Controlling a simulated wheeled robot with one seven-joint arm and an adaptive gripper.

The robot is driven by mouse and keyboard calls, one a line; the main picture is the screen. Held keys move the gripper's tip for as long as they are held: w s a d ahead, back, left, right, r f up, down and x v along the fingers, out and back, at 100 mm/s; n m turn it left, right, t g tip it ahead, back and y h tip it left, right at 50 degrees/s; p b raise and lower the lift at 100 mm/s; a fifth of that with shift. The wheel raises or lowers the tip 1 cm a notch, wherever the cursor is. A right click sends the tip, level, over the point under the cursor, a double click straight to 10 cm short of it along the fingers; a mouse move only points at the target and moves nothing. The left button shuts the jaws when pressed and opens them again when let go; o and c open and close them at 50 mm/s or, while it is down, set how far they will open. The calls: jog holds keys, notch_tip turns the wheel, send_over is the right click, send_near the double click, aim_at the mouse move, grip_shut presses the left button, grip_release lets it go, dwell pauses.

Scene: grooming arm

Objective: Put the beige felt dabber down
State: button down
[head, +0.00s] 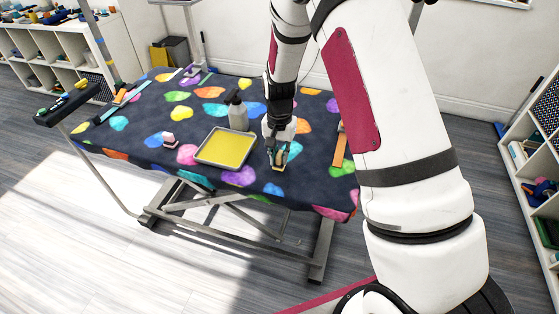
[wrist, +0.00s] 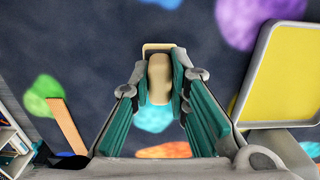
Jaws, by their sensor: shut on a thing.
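My gripper (head: 279,155) is shut on the beige felt dabber (wrist: 159,77), low over the table (head: 115,165) with its dark cloth of coloured spots. In the wrist view the dabber sits between the green finger pads of my gripper (wrist: 160,85), with a pale edge showing at its far end. In the head view the dabber is small and partly covered by the fingers. I cannot tell whether it touches the cloth.
A tray with a yellow inside (head: 226,148) lies left of my gripper, a grey pump bottle (head: 237,113) behind it. A pink and white block (head: 170,140) stands farther left. An orange strip (head: 340,148) lies to the right. Bare cloth surrounds the dabber.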

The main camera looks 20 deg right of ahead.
jog(key=shift+f, duration=1.15)
jog(key=shift+f, duration=0.15)
jog(key=c, duration=1.5)
grip_release()
jog(key=shift+c, duration=0.2)
